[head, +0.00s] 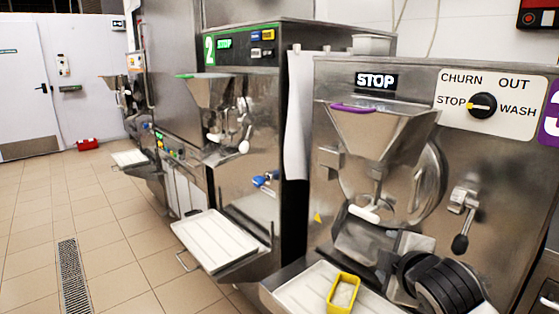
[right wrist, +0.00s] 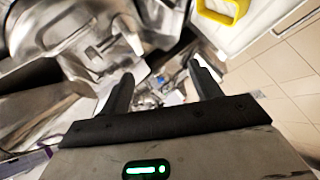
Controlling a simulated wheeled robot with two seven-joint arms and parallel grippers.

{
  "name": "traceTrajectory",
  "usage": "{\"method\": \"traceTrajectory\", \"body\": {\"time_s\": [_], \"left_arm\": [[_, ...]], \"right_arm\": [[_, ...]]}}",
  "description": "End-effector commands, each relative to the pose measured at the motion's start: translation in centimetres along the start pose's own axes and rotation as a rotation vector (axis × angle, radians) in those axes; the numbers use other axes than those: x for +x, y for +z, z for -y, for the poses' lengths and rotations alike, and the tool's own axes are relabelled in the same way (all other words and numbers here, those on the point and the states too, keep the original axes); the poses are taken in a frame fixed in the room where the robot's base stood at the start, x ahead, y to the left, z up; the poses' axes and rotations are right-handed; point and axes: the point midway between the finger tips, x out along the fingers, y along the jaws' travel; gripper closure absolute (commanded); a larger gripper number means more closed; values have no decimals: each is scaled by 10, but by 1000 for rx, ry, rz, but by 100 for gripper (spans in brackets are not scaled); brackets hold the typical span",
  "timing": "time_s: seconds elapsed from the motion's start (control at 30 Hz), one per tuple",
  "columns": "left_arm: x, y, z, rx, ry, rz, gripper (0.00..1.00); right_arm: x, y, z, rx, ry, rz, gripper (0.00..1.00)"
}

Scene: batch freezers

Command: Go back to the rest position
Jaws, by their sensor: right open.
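My right gripper (right wrist: 160,71) shows in the right wrist view with its two dark fingers apart and nothing between them. Steel machine parts are close around and beyond its fingertips. In the head view, black ridged parts that look like my right arm (head: 437,284) are low at the right, in front of the nearest batch freezer (head: 480,155). I cannot make out the fingertips there. My left gripper is not in view.
The near freezer has a steel hopper (head: 375,145), a dial (head: 482,105) pointing at STOP and a lever (head: 462,220). A yellow-rimmed container (head: 343,292) stands on its white tray (head: 300,288). Freezer 2 (head: 262,150) stands left.

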Motion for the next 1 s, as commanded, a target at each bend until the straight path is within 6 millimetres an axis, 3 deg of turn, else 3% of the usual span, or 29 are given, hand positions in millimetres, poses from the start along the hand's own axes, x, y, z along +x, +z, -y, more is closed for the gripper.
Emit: {"method": "traceTrajectory", "body": {"time_s": [0.03,0.2,0.3,0.43,0.5,0.63,1.0], "left_arm": [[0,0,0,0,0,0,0],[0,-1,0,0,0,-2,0],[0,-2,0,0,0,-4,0],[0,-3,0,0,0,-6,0],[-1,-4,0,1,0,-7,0],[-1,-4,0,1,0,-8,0],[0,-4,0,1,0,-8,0]], "right_arm": [[5,2,47,102,-59,-28,37],[-6,10,172,477,-187,-82,37],[-27,19,238,703,-249,-75,37],[-61,31,300,946,-294,-44,37],[-77,36,321,1040,-306,-26,37],[-95,42,342,1140,-313,-5,37],[-99,43,347,1165,-314,-1,37]]}}
